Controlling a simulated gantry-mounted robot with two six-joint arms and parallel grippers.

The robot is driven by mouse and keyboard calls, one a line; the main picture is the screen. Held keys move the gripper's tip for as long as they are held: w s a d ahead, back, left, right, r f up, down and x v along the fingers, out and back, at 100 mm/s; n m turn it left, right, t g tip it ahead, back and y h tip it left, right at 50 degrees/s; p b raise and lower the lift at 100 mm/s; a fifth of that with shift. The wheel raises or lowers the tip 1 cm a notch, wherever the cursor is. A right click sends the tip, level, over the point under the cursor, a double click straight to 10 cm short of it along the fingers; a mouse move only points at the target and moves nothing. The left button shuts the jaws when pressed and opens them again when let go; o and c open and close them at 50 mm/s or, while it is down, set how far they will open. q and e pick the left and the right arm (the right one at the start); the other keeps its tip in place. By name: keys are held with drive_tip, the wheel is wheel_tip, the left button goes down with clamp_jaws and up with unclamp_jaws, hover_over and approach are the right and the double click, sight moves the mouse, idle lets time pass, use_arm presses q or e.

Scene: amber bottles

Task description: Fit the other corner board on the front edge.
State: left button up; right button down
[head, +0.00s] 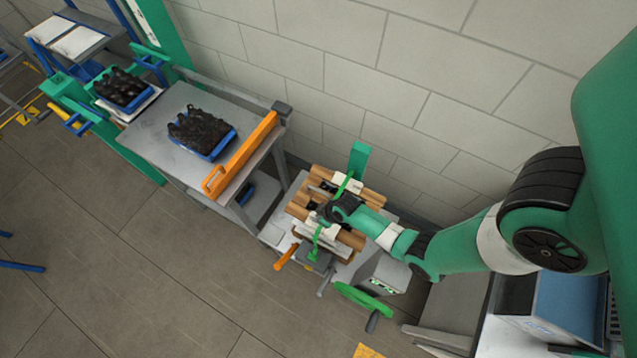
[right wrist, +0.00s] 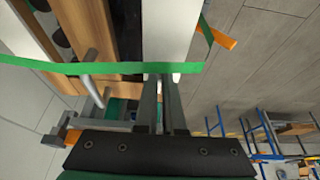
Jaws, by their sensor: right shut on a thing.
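A bundle of brown wooden pieces (head: 352,239) lies on a small grey stand near the wall. One white corner board (head: 347,184) sits at the bundle's back edge, under a green strap (head: 318,238). Another white corner board (head: 303,230) is at the front edge. It fills the upper middle of the right wrist view (right wrist: 170,30), alongside the wood. My right gripper (head: 325,212) is over the front of the bundle. In the right wrist view its fingers (right wrist: 160,80) are close together on the white board, where the green strap crosses. Whether the board is fully seated is unclear.
An orange handle (head: 285,257) and a green crank wheel (head: 363,300) stick out at the stand's front. A green post (head: 358,158) rises behind it. A grey table (head: 165,140) with a blue tray (head: 212,150) and orange rail (head: 240,157) stands left. Open floor lies in front.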

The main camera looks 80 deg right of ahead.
drive_tip(key=shift+f+b, duration=0.5)
drive_tip(key=shift+f, duration=0.1)
drive_tip(key=shift+s+f+b, duration=0.25)
drive_tip(key=shift+f+b, duration=0.3)
drive_tip(key=shift+f, duration=0.2)
drive_tip(key=c, duration=0.9)
unclamp_jaws()
drive_tip(key=shift+c, duration=0.2)
drive_tip(key=shift+r, duration=0.1)
drive_tip(key=shift+w+r+p, duration=0.15)
drive_tip(key=shift+r+p, duration=0.6)
drive_tip(key=shift+p, duration=0.1)
drive_tip(key=shift+w+r+p, duration=0.1)
drive_tip(key=shift+r+p, duration=2.8)
drive_tip(key=shift+r, duration=0.2)
